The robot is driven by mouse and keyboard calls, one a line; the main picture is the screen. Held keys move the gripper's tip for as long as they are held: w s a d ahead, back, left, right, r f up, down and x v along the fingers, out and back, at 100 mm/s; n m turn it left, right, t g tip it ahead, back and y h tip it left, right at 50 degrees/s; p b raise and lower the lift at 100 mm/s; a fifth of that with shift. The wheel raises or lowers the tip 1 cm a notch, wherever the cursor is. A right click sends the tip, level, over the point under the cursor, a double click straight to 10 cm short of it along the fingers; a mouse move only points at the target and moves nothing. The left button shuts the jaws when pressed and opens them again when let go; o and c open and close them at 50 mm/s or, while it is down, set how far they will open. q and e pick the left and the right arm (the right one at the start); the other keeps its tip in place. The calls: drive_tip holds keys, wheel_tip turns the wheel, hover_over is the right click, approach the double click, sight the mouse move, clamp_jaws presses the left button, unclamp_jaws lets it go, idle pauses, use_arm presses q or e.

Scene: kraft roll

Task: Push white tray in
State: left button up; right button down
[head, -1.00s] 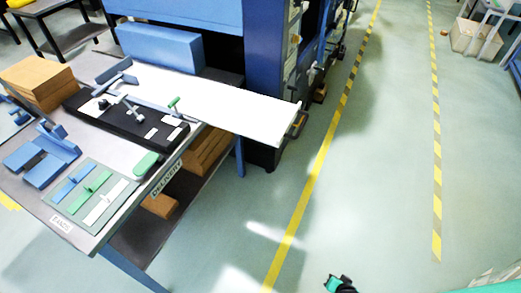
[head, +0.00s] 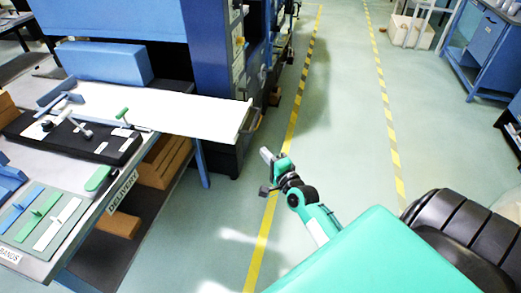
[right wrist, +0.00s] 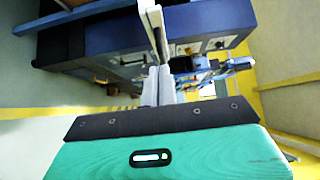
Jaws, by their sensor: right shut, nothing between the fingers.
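The white tray (head: 175,108) is a long flat panel sticking out to the right from beside the blue machine, past the delivery table. It has a raised end lip at its right end, with a handle beside it. My right gripper (head: 266,168) is below and right of that end, over the floor, apart from the tray and empty. Its fingers are together in the right wrist view (right wrist: 157,88). I cannot tell whether the pale strip beyond the fingers there is tray or fingertip. My left gripper is not in view.
The blue machine (head: 205,60) stands behind the tray. Open floor with yellow lines lies to the right. A blue cabinet (head: 482,50) stands far right.

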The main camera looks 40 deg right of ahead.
drive_tip(key=w, duration=0.7)
drive_tip(key=shift+w+d, duration=0.3)
drive_tip(key=shift+d, duration=0.05)
drive_tip(key=w+a+p, duration=0.1)
drive_tip(key=w+a, duration=0.1)
drive_tip(key=shift+w+a, duration=0.35)
drive_tip(key=shift+w, duration=0.05)
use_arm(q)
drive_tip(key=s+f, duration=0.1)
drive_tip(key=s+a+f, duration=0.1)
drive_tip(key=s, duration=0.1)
